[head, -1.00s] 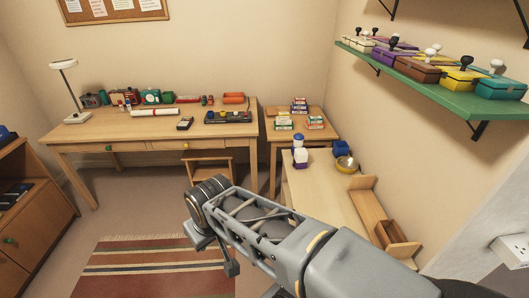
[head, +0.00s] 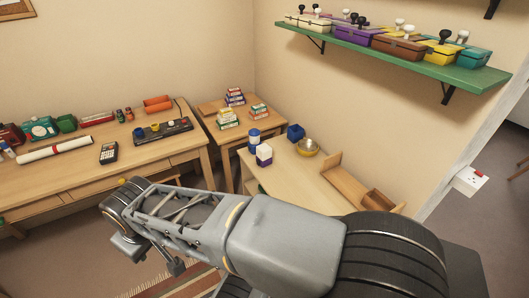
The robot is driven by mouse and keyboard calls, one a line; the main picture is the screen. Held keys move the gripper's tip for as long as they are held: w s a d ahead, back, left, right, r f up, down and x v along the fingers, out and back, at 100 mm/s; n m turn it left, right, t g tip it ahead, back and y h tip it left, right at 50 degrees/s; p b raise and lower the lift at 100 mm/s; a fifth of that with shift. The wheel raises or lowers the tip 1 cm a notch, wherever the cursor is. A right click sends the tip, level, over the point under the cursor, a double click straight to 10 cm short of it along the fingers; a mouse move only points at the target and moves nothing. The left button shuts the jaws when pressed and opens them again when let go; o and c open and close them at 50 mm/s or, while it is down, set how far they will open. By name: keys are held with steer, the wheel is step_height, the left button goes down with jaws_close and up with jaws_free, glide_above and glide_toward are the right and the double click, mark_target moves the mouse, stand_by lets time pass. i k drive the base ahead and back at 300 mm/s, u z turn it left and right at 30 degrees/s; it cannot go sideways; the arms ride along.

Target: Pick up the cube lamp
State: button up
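I cannot tell for certain which thing is the cube lamp. A small white and purple cube-shaped thing (head: 264,155) stands on the low wooden cabinet at the middle right. A plain blue cube-shaped thing (head: 295,132) stands behind it and to its right. A white and blue round container (head: 254,137) is just behind the white and purple one. My arm crosses the foreground from the lower right. The end of my arm is at the lower left, apart from these things; its fingers do not show clearly.
A small table (head: 208,107) with stacked boxes stands behind. The desk (head: 80,165) at left holds a calculator (head: 108,152) and several other items. A green shelf (head: 400,57) with coloured boxes juts from the right wall.

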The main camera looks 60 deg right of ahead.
mark_target(263, 151)
steer(key=z, duration=0.85)
steer(key=i, duration=1)
steer(key=z, duration=0.95)
